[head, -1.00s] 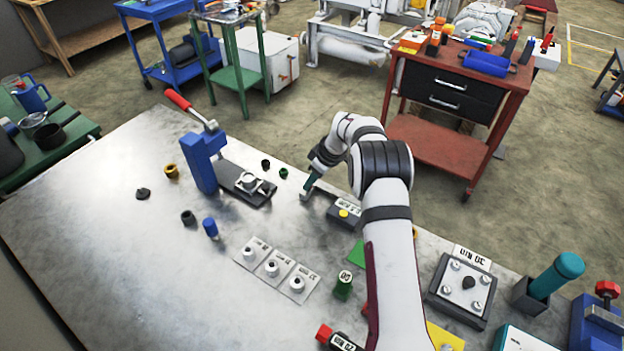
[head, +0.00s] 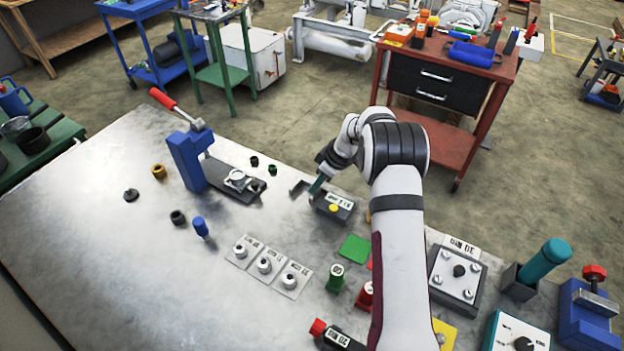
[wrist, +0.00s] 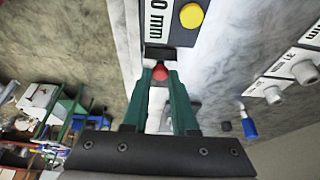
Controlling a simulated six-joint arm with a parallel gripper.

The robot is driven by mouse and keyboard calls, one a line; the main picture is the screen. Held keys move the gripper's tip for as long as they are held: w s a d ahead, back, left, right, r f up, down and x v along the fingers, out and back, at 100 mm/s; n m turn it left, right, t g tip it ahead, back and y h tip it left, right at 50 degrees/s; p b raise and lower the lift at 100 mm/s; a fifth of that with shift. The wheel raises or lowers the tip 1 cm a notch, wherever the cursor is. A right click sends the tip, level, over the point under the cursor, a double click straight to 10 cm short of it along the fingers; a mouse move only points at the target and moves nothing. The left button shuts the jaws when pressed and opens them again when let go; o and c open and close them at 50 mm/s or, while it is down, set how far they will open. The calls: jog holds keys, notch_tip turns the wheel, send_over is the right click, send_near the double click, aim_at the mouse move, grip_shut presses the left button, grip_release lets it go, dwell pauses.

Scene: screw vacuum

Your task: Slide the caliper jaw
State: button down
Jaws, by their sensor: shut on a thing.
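The caliper (head: 333,207) is a dark block with a white display and a yellow button, near the table's far edge in the head view. A grey arm of it (head: 298,188) sticks out at its left. In the wrist view the display (wrist: 158,25) reads "0 mm" in part, with the yellow button (wrist: 191,15) beside it. My gripper (head: 317,186) points down at the caliper's left end. In the wrist view its green fingers (wrist: 161,76) are shut on a small red piece (wrist: 160,72) just below the dark end of the block. The fingers partly hide this piece.
A blue press (head: 187,160) with a red handle stands to the left. Several small pegs and white dial plates (head: 264,265) lie nearer. A green square (head: 354,248) and a dark box with screws (head: 460,270) lie to the right.

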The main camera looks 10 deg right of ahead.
jog(key=c, duration=0.7)
grip_release()
jog(key=v, duration=1.5)
jog(key=shift+r, duration=0.4)
jog(key=s+a+r+m+g, duration=0.1)
jog(key=s+a+r+m, duration=0.2)
jog(key=s, duration=0.4)
jog(key=s+a+r+m, duration=0.2)
jog(key=s+a, duration=0.3)
jog(key=s, duration=0.1)
jog(key=s+a+r+m+g, duration=0.1)
jog(key=s+a+r+m, duration=0.2)
jog(key=s, duration=0.4)
jog(key=s+a+f+m, duration=0.1)
jog(key=s+f+m, duration=0.1)
jog(key=s, duration=0.6)
jog(key=s+a+f+m+g+h, duration=0.1)
jog(key=s+a+f+m, duration=0.1)
jog(key=s, duration=0.7)
jog(key=f+m, duration=0.1)
jog(key=m, duration=0.1)
jog(key=shift+m, duration=0.3)
